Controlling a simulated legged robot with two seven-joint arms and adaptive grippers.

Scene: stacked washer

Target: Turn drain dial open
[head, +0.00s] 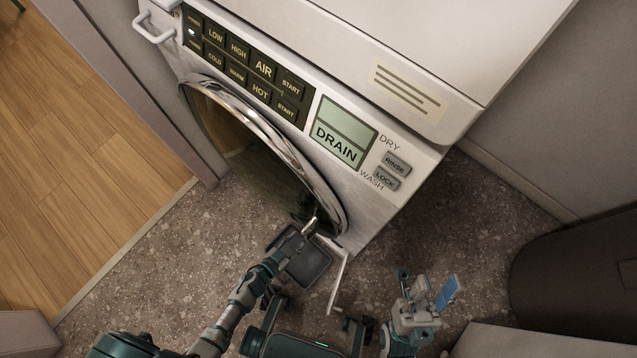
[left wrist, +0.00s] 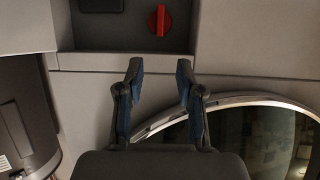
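The red drain dial (left wrist: 160,20) shows in the left wrist view, its ridge upright in the picture, inside a grey recess (left wrist: 100,35) at the top. My left gripper (left wrist: 159,75) is open and empty. Its two fingers point toward the recess edge, and the dial appears beyond and between the fingertips, apart from them. In the head view my left gripper (head: 308,226) is low at the washer front (head: 365,212), under the round door. The dial is hidden there. My right gripper (head: 427,292) is open and empty over the floor, right of the washer's lower corner.
A white flap (head: 339,282) sticks out low from the washer, just right of my left gripper. The round glass door (head: 265,150) is close above it; its rim (left wrist: 225,101) shows in the left wrist view. A dark bin-like object (head: 585,280) stands at right.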

